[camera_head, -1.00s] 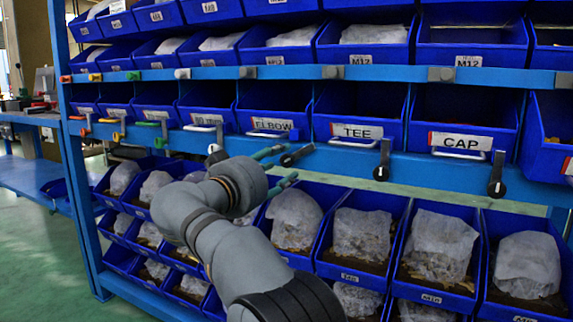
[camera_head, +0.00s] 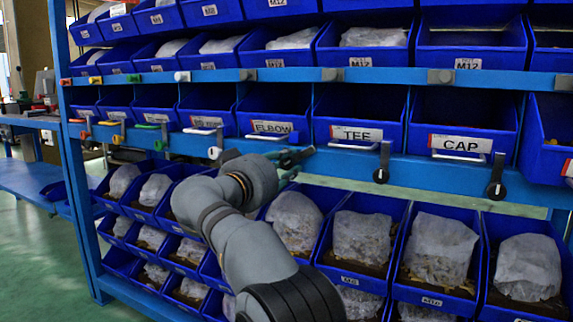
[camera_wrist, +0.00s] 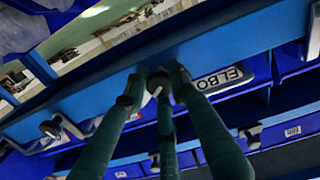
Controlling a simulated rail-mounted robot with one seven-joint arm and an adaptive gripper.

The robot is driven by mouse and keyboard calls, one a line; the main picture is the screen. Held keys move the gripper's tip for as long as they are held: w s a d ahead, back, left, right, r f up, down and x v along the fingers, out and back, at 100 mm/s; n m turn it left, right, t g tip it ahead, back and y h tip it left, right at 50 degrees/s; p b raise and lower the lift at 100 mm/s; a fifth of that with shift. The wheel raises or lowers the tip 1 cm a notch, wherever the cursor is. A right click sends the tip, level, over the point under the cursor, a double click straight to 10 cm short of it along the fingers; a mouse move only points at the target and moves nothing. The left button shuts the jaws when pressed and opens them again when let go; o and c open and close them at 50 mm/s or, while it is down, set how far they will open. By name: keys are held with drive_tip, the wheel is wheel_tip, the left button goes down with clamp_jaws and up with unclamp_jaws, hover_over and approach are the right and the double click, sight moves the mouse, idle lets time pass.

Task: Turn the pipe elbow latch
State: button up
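The elbow latch (camera_head: 298,158) is a black lever with a round knob on the blue rail, below the bin with the ELBOW label (camera_head: 272,127). It lies slanted, nearly sideways, with its knob end to the left. My gripper (camera_head: 287,165) is at this knob end, its green fingers partly hidden by my wrist. In the wrist view, the fingers of my gripper (camera_wrist: 158,75) come together around the dark latch (camera_wrist: 157,83) with a pale mark on it, close on both sides. The fingers look shut on it, though exact contact is hard to see.
The TEE latch (camera_head: 382,162) and the CAP latch (camera_head: 496,177) hang down from the rail to the right. Bins with wrapped parts (camera_head: 295,220) stand below the rail. Open floor (camera_head: 50,270) shows at the left.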

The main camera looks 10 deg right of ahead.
clamp_jaws()
drive_tip(key=shift+f+n, duration=0.1)
drive_tip(key=shift+n, duration=0.2)
drive_tip(key=n, duration=0.4)
drive_tip(key=shift+n, duration=0.3)
drive_tip(key=n, duration=0.5)
drive_tip(key=shift+n+p, duration=0.4)
drive_tip(key=o, duration=0.5)
unclamp_jaws()
drive_tip(key=shift+o, duration=0.3)
drive_tip(key=shift+s, duration=0.1)
